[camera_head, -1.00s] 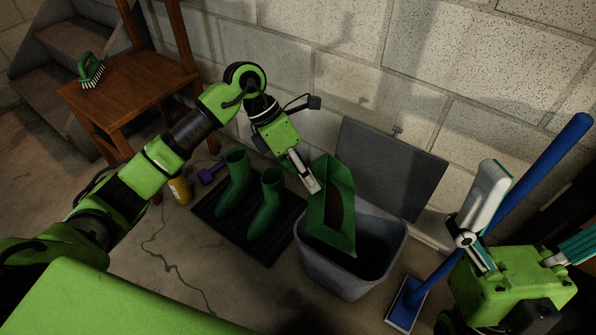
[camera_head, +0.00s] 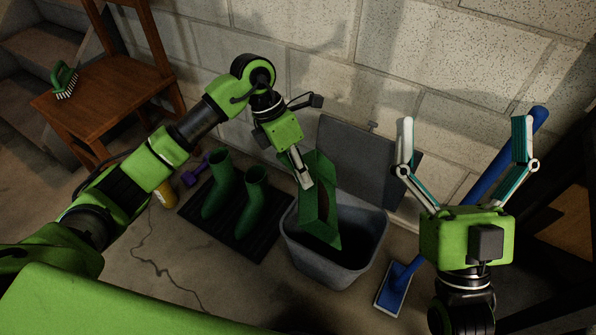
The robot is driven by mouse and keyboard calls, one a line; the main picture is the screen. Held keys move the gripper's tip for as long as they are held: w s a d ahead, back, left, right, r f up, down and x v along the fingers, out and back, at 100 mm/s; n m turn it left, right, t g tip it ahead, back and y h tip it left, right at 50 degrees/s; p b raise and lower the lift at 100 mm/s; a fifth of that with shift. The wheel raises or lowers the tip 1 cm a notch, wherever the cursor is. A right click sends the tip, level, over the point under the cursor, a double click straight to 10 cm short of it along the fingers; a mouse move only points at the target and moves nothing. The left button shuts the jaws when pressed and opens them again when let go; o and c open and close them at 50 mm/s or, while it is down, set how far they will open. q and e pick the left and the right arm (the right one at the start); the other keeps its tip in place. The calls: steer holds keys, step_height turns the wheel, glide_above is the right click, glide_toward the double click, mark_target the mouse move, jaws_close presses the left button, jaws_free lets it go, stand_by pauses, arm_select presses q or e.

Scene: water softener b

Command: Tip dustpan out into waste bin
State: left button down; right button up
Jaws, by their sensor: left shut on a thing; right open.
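The green dustpan (camera_head: 313,205) is tilted steeply over the grey waste bin (camera_head: 342,272), its lower end in the bin's opening. My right gripper (camera_head: 468,145) is open and empty, fingers spread upward, to the right of the bin.
A grey panel (camera_head: 372,150) stands behind the bin against the block wall. Green boots (camera_head: 250,205) stand on a black mat (camera_head: 225,237) left of the bin. A blue-handled tool (camera_head: 393,290) leans at right. A wooden chair (camera_head: 95,95) holds a green brush (camera_head: 65,80).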

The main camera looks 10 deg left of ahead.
arm_select(q)
steer(key=shift+w+d+r+y+p, duration=0.1)
steer(key=shift+d+r+y+p, duration=0.15)
steer(key=shift+d+p, duration=0.2)
steer(key=shift+w+d+r+y+p, duration=0.1)
steer(key=shift+d+r+y+p, duration=0.15)
steer(key=shift+d, duration=0.25)
steer(key=shift+w+d+r+g+y+p, duration=0.1)
steer(key=shift+w+d+g+y+p, duration=0.15)
steer(key=shift+d+y, duration=0.45)
steer(key=shift+w+d+r+y+p, duration=0.15)
steer(key=shift+d+y+p, duration=0.15)
steer(key=shift+d, duration=0.75)
steer(key=shift+w+d+r+g+y+p, duration=0.15)
steer(key=shift+d+y+p, duration=0.25)
steer(key=shift+d, duration=0.5)
arm_select(e)
steer(key=w+f+g+h, duration=0.1)
steer(key=w+f+g, duration=0.1)
steer(key=f+g, duration=0.2)
steer(key=w+f+g+h, duration=0.1)
steer(key=w+f+g, duration=0.2)
steer(key=f, duration=0.8)
steer(key=shift+w+d+g+h, duration=0.25)
steer(key=shift+g+h, duration=0.15)
steer(key=shift+g, duration=0.3)
arm_select(q)
steer(key=shift+f, duration=0.1)
